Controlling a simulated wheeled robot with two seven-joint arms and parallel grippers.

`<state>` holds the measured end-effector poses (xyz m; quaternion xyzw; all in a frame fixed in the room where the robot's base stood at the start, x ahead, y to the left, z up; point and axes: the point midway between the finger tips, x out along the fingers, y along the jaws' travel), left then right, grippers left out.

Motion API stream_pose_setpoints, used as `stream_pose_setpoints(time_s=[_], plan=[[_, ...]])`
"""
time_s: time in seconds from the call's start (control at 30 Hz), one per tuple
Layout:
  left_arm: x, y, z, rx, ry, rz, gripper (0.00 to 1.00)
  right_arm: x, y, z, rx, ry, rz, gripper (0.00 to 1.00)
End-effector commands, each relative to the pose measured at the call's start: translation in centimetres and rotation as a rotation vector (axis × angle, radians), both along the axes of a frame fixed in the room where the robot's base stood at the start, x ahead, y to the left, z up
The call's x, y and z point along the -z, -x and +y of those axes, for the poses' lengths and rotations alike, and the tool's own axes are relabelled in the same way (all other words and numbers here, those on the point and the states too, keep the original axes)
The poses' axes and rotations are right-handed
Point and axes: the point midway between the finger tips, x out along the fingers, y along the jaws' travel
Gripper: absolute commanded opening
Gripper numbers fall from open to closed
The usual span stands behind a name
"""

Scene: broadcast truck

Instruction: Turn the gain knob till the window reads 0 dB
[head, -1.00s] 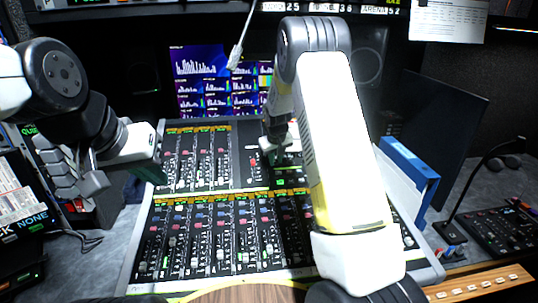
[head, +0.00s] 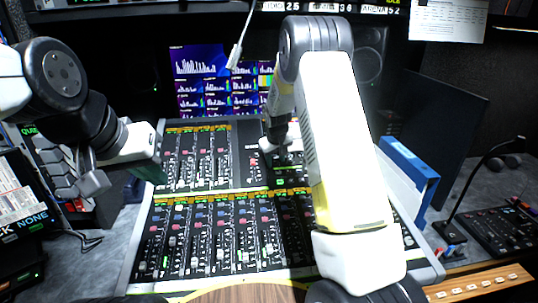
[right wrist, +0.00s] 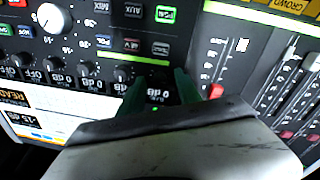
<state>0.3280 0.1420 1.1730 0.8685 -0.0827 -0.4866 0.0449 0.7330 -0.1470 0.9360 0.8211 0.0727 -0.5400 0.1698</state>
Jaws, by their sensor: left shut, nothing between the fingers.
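A large white knob (right wrist: 52,18) with a numbered dial around it is at the upper left of the right wrist view, which shows the console upside down. I take it as the gain knob. A lit window (right wrist: 20,103) at the left edge seems to read -15 dB, in small inverted text. My right gripper (right wrist: 160,76) has its two dark green fingers apart over the panel, to one side of the white knob and not around it. In the head view my right gripper (head: 278,158) is partly hidden by my arm. My left gripper (head: 152,168) is shut and empty at the console's left edge.
The mixing console (head: 140,245) carries many faders and small knobs. Monitors (head: 200,68) stand behind. A blue binder (head: 410,160) is at the right.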

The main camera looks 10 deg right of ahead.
Motion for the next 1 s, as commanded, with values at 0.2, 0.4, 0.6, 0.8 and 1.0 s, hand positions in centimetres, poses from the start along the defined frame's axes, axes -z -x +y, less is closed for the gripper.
stream_pose_setpoints(time_s=[0.2,0.4,0.6,0.8,1.0], plan=[[0.0,0.0,0.0,0.0,0.0,0.0,0.0,-0.8,0.2,0.1,0.0,0.0,-0.003,0.4],[0.0,0.0,0.0,0.0,0.0,0.0,0.0,-3.8,1.5,0.3,-0.001,-0.001,-0.005,0.4],[0.0,0.0,0.0,0.0,0.0,0.0,0.0,-6.3,2.8,0.4,0.001,-0.001,-0.002,0.4],[0.0,0.0,0.0,0.0,0.0,0.0,0.0,-7.1,3.2,0.5,0.0,0.0,0.0,0.4],[0.0,0.0,0.0,0.0,0.0,0.0,0.0,-7.1,3.2,0.5,0.0,0.0,0.0,0.4]])
